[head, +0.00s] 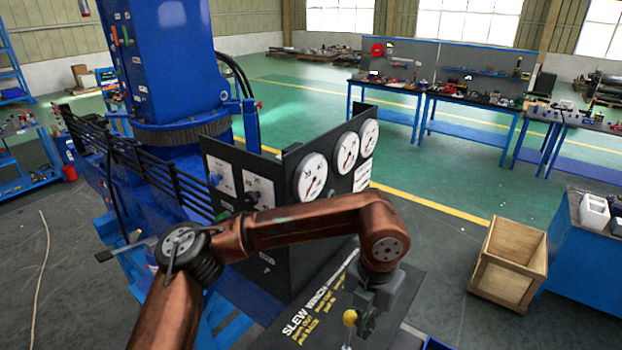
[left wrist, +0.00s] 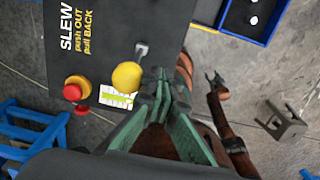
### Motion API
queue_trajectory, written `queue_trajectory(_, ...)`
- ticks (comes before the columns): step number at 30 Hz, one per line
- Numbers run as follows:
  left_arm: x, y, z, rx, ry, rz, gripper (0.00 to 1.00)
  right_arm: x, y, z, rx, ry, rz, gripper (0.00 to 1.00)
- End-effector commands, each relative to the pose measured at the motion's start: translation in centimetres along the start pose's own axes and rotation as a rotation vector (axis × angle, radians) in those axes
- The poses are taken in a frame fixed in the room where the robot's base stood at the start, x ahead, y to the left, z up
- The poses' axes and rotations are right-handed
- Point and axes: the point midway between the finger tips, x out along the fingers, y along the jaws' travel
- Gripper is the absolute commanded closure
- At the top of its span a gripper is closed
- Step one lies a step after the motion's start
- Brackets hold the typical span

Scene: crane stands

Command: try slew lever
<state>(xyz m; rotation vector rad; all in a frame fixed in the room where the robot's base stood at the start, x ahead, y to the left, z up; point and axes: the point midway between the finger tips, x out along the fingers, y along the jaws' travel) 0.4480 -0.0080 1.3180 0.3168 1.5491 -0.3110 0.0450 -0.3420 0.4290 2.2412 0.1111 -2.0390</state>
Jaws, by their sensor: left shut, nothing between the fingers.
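The slew lever has a yellow ball knob (head: 350,317), low in the head view on the black panel labelled SLEW WINCH (head: 325,298). In the left wrist view the knob (left wrist: 127,76) sits beside a short metal stem (left wrist: 141,50). My left gripper (head: 364,318) is shut and empty, just right of the knob in the head view. In the left wrist view its green fingers (left wrist: 155,86) are close to the knob's right side; I cannot tell whether they touch. My right gripper (left wrist: 216,84) shows small beyond the panel; its jaw state is unclear.
A red button on a yellow base (left wrist: 76,88) sits on the panel near the lever. An upright black board with gauges (head: 312,176) stands behind the panel. A blue tray (left wrist: 268,28) is beside the panel. A wooden crate (head: 510,264) stands on the floor to the right.

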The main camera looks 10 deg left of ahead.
Motion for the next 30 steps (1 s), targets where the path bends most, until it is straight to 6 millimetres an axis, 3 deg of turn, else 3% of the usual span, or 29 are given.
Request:
queue_trajectory(3,0.0,-1.4,0.0,0.0,-0.001,-0.001,1.0,0.0,0.0,0.0,0.0,0.0,0.0,0.57)
queue_trajectory(8,-0.5,-1.6,0.1,-0.002,-0.002,-0.002,1.0,-0.2,0.0,0.0,0.0,0.0,0.0,0.57)
queue_trajectory(30,-8.9,-1.5,0.0,0.0,-0.003,-0.003,1.0,-5.0,-0.1,-0.8,0.001,0.005,-0.002,0.57)
